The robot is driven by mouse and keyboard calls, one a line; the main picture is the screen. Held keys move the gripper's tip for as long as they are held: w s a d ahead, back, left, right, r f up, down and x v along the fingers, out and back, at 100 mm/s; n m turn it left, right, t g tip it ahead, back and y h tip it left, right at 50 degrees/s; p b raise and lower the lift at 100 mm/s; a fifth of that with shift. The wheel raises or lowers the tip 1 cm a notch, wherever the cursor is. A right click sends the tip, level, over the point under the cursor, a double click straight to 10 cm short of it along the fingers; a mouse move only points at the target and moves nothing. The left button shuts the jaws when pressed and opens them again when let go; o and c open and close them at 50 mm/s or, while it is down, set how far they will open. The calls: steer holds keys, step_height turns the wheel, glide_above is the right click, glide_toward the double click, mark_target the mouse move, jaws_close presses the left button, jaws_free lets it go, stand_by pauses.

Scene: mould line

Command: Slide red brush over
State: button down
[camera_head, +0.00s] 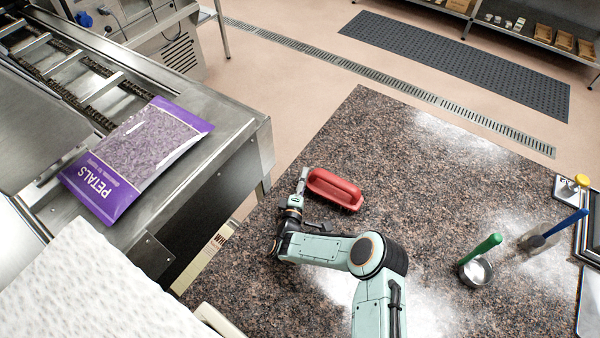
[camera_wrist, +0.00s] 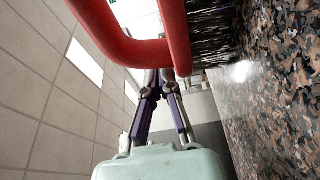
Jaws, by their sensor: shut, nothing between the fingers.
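The red brush (camera_head: 335,189) lies on the speckled granite counter (camera_head: 420,215), left of its middle, with its handle loop upward. My gripper (camera_head: 303,178) is low over the counter at the brush's left end, its fingers alongside that end. In the wrist view the red handle (camera_wrist: 150,52) and dark bristles (camera_wrist: 210,28) fill the top, close to the fingertips. My gripper's fingers (camera_wrist: 166,80) are together with nothing between them. I cannot tell whether they touch the brush.
A purple petals bag (camera_head: 140,150) lies on the steel conveyor table (camera_head: 215,130) at left, beyond a gap. A green-handled tool stands in a metal cup (camera_head: 476,271) at right, near a blue-handled tool (camera_head: 565,224).

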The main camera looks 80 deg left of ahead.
steer(key=w+d, duration=1.4)
steer(key=shift+w+d, duration=0.2)
